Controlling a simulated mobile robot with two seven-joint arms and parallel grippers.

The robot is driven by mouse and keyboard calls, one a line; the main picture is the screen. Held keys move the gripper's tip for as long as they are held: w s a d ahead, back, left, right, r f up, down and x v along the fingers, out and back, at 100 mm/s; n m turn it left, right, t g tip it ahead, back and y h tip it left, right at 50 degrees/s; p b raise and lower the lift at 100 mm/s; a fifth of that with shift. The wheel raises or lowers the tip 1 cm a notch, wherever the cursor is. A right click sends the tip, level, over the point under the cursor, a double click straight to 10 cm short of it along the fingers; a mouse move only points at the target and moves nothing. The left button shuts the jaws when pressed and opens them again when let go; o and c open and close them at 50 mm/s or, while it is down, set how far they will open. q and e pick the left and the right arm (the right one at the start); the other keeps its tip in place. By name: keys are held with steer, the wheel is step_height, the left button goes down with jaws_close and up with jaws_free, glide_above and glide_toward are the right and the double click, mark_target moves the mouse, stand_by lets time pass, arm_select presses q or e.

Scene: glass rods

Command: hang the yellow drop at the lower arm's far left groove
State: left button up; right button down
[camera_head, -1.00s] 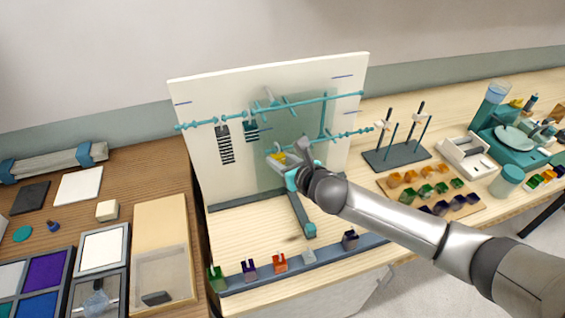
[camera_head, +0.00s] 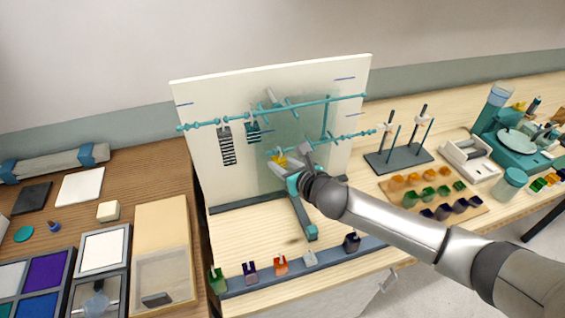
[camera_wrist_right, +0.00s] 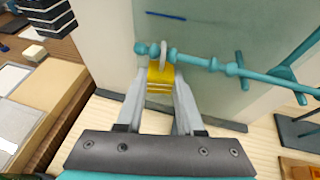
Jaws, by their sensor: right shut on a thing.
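The yellow drop (camera_head: 279,160) is at the left end of the lower teal arm (camera_head: 345,137), in front of the white board. My right gripper (camera_wrist_right: 160,88) is shut on the yellow drop (camera_wrist_right: 160,78), with its fingers on either side. In the right wrist view the drop's pale hook (camera_wrist_right: 164,52) is at the lower arm (camera_wrist_right: 205,63), just right of its end ball, at the far left groove. I cannot tell whether the hook rests on the arm. In the head view my right gripper (camera_head: 291,163) partly hides this end. My left gripper is not in view.
The upper teal arm (camera_head: 300,104) carries two dark striped drops (camera_head: 227,146) (camera_head: 253,132) on its left part. A rail (camera_head: 265,279) in front holds several coloured drops. A dark stand with rods (camera_head: 398,158) and a tray of coloured pieces (camera_head: 440,197) stand right.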

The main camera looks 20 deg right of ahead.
steer(key=shift+c, duration=2.3)
jaws_free()
steer(key=v, duration=1.5)
steer(key=shift+s, duration=0.1)
